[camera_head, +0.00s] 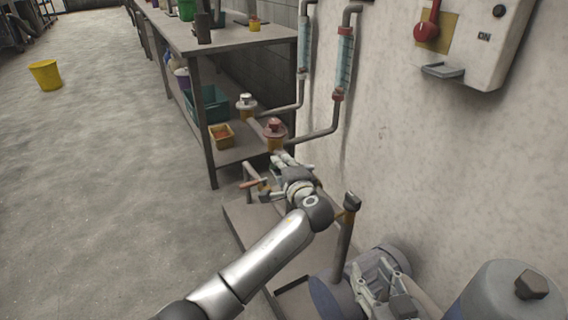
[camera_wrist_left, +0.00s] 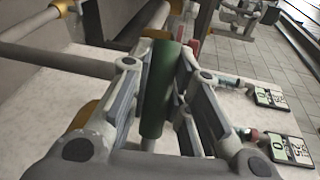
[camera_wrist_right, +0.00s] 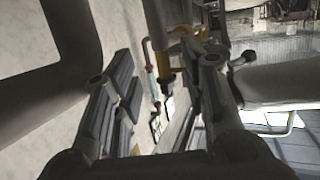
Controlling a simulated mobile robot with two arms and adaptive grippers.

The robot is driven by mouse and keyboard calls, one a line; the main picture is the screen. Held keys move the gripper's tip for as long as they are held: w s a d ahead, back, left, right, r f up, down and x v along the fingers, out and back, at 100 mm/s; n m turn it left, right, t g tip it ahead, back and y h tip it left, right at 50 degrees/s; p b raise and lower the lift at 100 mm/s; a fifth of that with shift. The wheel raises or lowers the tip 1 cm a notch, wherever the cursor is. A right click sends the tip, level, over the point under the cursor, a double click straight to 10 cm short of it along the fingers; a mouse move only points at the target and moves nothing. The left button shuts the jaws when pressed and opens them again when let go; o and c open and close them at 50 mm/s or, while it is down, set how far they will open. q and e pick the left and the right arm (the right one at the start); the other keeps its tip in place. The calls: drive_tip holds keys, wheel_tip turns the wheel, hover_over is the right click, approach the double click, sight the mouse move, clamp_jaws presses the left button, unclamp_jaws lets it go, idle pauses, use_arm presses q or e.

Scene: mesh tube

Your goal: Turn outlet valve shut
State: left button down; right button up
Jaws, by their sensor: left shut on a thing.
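My left gripper (camera_head: 284,163) reaches in among the pipework beside the wall in the head view. In the left wrist view its fingers are closed around a green handle (camera_wrist_left: 157,102), which stands between the pads. I cannot tell from these frames whether this green handle is the outlet valve's. An orange-red handle (camera_head: 254,183) shows just left of the left gripper in the head view, and red parts (camera_wrist_left: 193,45) show behind the green handle. My right gripper (camera_wrist_right: 158,88) shows in its own wrist view with its fingers apart and nothing between them.

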use_arm(q)
drive_tip(key=shift+s+d+n+g+y+b, duration=0.15)
drive_tip(key=shift+s+n+g+y, duration=0.25)
drive_tip(key=shift+n+y, duration=0.3)
drive_tip(key=shift+s+a+n+g+y+b, duration=0.15)
drive_tip(key=shift+s+n+g+y, duration=0.3)
drive_tip(key=shift+y, duration=0.35)
use_arm(e)
drive_tip(key=shift+w+a+r+t+y, duration=0.15)
drive_tip(key=shift+r+t, duration=0.2)
drive_tip(key=shift+r, duration=0.2)
drive_tip(key=shift+w+a+r+t+y, duration=0.15)
drive_tip(key=shift+r+t, duration=0.25)
drive_tip(key=shift+r, duration=0.2)
drive_tip(key=shift+w+a+r+t, duration=0.15)
drive_tip(key=shift+r+t, duration=0.2)
drive_tip(key=shift+r, duration=0.2)
use_arm(q)
drive_tip(key=shift+w+d, duration=0.1)
use_arm(e)
drive_tip(key=shift+d, duration=0.1)
use_arm(q)
drive_tip(key=c, duration=1.6)
unclamp_jaws()
